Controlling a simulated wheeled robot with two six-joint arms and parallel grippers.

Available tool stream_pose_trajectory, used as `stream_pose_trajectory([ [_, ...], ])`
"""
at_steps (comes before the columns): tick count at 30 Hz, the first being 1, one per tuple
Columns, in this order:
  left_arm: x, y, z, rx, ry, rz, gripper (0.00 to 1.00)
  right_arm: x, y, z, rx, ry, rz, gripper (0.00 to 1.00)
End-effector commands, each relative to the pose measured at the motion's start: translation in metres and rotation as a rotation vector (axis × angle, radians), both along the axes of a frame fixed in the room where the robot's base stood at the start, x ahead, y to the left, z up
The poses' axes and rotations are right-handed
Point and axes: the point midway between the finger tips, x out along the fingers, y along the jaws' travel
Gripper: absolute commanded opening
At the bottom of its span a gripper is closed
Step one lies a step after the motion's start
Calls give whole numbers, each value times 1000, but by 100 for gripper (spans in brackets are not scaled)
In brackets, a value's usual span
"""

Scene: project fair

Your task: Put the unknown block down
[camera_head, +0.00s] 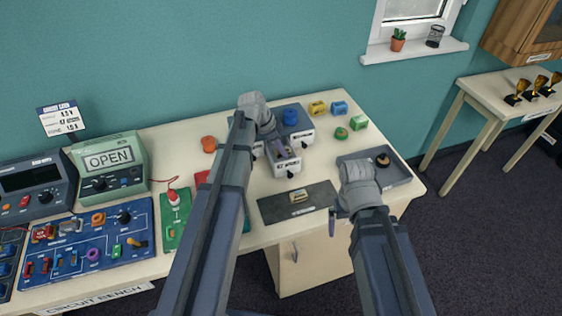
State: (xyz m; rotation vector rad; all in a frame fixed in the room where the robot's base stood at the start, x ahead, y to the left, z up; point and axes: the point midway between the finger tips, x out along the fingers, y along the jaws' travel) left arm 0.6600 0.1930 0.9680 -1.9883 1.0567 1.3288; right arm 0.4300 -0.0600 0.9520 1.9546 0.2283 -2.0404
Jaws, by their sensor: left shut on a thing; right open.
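My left gripper (274,140) reaches over the back middle of the bench, at a grey open-topped drawer or bin (286,168). It is shut on a block, taken as the unknown block; the wrist and fingers hide most of it, and I cannot tell whether it touches the bin. My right gripper (338,215) is open, low at the right near the front edge, its fingers partly hidden by the wrist.
Yellow (318,108), blue (339,108) and green (358,123) blocks lie at the back right. A grey tray (399,175) holds a dark round piece. Circuit panels (90,240) and a meter (108,158) fill the left.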

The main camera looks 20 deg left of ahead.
Motion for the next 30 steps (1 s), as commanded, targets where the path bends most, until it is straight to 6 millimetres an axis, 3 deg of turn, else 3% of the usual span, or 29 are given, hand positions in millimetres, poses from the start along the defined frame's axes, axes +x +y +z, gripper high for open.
stream_pose_trajectory([
  [5,0,0,-4,0,0,0,0,0,0,-4,0,0,0,100],
  [14,0,0,-38,0,0,0,0,0,0,-38,0,0,0,100],
  [27,0,0,-41,0,0,0,0,0,0,-41,0,0,0,100],
  [28,0,0,-41,0,0,0,38,0,0,-41,0,0,0,100],
  [30,0,0,-39,0,0,0,46,0,0,-39,0,0,0,100],
])
